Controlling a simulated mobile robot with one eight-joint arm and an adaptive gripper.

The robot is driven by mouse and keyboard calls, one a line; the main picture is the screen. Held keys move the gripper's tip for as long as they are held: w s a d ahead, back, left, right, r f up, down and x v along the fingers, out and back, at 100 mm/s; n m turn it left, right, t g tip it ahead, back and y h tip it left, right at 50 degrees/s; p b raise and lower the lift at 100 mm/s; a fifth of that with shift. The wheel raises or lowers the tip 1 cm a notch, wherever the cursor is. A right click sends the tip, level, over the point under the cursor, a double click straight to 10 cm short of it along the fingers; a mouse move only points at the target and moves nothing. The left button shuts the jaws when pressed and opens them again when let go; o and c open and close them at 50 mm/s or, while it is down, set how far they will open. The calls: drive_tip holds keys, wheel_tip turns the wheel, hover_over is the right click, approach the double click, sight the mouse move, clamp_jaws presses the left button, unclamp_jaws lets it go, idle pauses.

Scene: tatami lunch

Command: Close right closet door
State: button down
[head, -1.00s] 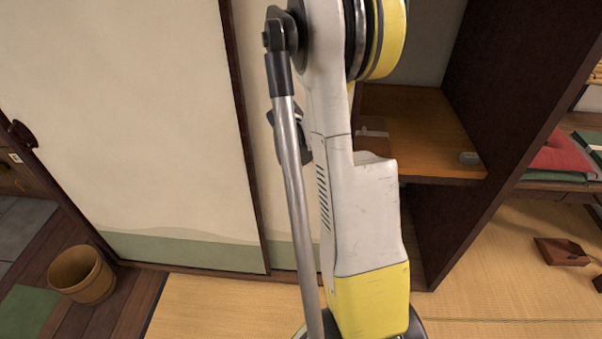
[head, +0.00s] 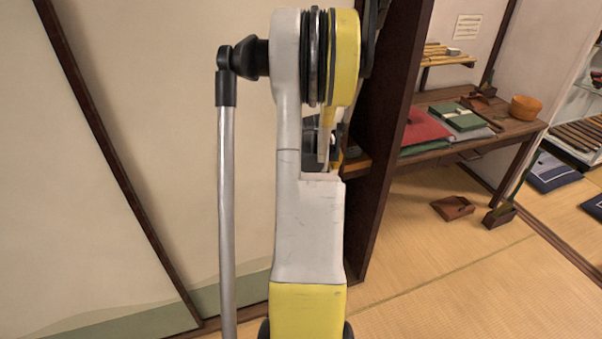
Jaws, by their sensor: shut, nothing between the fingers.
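The closet's right sliding door (head: 150,100) is a cream panel with a green band along its bottom, just right of a slanting dark frame strip (head: 110,150). Its right edge is hidden behind my arm, which stands upright through the middle of the view. The closet's dark right side post (head: 385,130) rises just right of my arm. A small bit of orange wooden shelf (head: 356,165) shows between arm and post, so some of the opening is uncovered; its width is hidden. My gripper cannot be made out; my arm covers that area.
Another cream panel (head: 50,180) lies left of the strip. A brown wooden object (head: 452,207) lies on the tatami. Tatami at front right is clear.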

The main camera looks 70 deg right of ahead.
drive_tip(key=s+d, duration=0.9)
drive_tip(key=s, duration=0.3)
drive_tip(key=shift+s, duration=0.1)
